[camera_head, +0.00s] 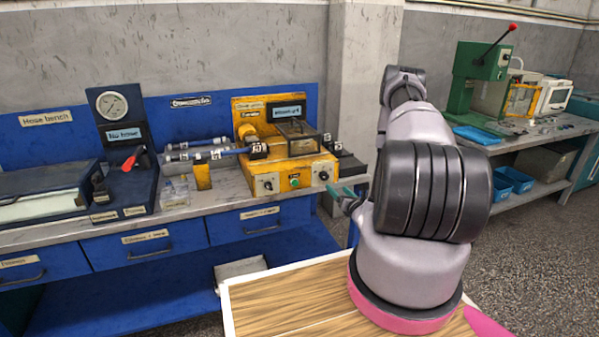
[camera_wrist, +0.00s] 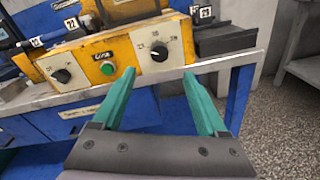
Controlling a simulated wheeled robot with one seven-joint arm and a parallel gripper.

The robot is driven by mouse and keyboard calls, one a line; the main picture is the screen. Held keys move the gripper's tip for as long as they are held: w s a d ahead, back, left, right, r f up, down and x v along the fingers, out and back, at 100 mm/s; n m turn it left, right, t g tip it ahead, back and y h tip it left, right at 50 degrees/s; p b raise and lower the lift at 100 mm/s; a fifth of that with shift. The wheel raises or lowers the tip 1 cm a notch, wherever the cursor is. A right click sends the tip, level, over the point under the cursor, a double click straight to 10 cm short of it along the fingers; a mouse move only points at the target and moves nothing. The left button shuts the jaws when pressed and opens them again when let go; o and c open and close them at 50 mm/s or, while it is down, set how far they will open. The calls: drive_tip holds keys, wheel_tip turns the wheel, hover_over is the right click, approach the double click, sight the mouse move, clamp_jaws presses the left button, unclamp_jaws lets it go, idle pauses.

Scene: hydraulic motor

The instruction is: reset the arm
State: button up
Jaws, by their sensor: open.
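My gripper (camera_wrist: 154,88) has two green fingers that stand wide apart with nothing between them in the wrist view. They point at the front of the yellow machine (camera_wrist: 150,45), with its knobs and a green button, and the bench edge lies under them. In the head view my arm rises at the right of centre and a green fingertip (camera_head: 346,191) shows just right of the yellow machine (camera_head: 292,176). I cannot tell whether the fingers touch the bench.
The blue hose bench (camera_head: 40,242) runs along the left with drawers, a gauge (camera_head: 113,104) and blue hoses (camera_head: 208,154). A dark block (camera_wrist: 224,39) sits right of the yellow machine. A green press (camera_head: 480,75) stands on the far right bench. Speckled floor (camera_head: 535,255) lies open between.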

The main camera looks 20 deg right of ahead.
drive_tip(key=shift+r, duration=0.1)
drive_tip(key=w+a+r+n+g+y, duration=0.1)
drive_tip(key=a+r+n+g+y, duration=0.2)
drive_tip(key=a+r+n+y, duration=0.75)
drive_tip(key=a+r+n+g+y, duration=0.4)
drive_tip(key=a+r, duration=0.4)
drive_tip(key=r, duration=0.7)
drive_tip(key=s+a+r+n+g+h, duration=0.2)
drive_tip(key=s+a+r+n+g, duration=0.25)
drive_tip(key=s+r+n, duration=0.35)
drive_tip(key=s+a+r+n+g+h, duration=0.2)
drive_tip(key=s+a+r+n+g, duration=0.25)
drive_tip(key=s+n, duration=0.4)
drive_tip(key=s+d+r+n+t+h, duration=0.4)
drive_tip(key=s+d+r+t+h, duration=0.2)
drive_tip(key=s+d+r+h, duration=0.2)
drive_tip(key=shift+s+d+r, duration=0.2)
drive_tip(key=shift+s+d, duration=0.55)
drive_tip(key=shift+s, duration=0.35)
